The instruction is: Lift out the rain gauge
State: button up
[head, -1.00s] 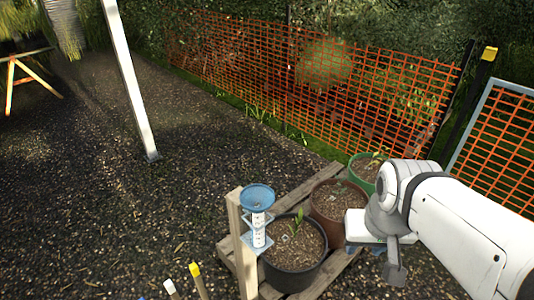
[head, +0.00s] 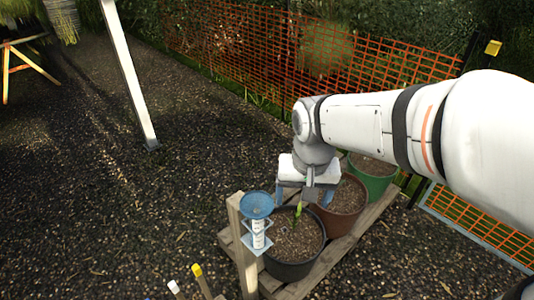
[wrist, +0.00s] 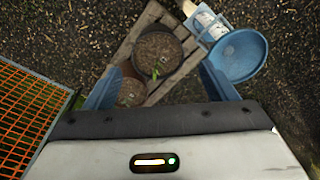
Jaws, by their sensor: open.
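The rain gauge (head: 258,232) has a blue funnel top and a clear tube with a printed scale. It stands upright in a blue bracket (head: 262,246) on a wooden post (head: 240,240). In the wrist view its funnel (wrist: 238,55) shows at the upper right, just beyond the right finger. My gripper (head: 304,194) is open and empty, with blue fingers. In the head view it is above the black pot, to the right of the gauge and apart from it. In the wrist view the black pot lies between the fingers (wrist: 160,92).
A black pot (head: 290,268) with a seedling, a brown pot (head: 338,226) and a green pot (head: 376,188) stand on a wooden pallet (head: 345,248). Yellow- and white-topped stakes (head: 198,272) stand at front left. Orange mesh fencing (head: 260,60) runs behind.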

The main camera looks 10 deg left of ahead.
aim_at(257, 204)
jog(key=o, duration=0.4)
jog(key=shift+g, duration=0.5)
jog(key=a, duration=0.3)
jog(key=a+p, duration=0.1)
jog(key=a, duration=0.2)
jog(key=a+p, duration=0.1)
jog(key=a, duration=0.2)
jog(key=shift+w+a+r, duration=0.15)
jog(key=shift+a+r, duration=0.2)
jog(key=shift+c, duration=0.2)
jog(key=shift+w+a+f+p, duration=0.1)
jog(key=shift+f+p, duration=0.3)
jog(key=shift+f, duration=1.55)
jog(key=shift+w+a+f+p, duration=0.1)
jog(key=shift+f+p, duration=0.25)
jog(key=shift+f, duration=1.55)
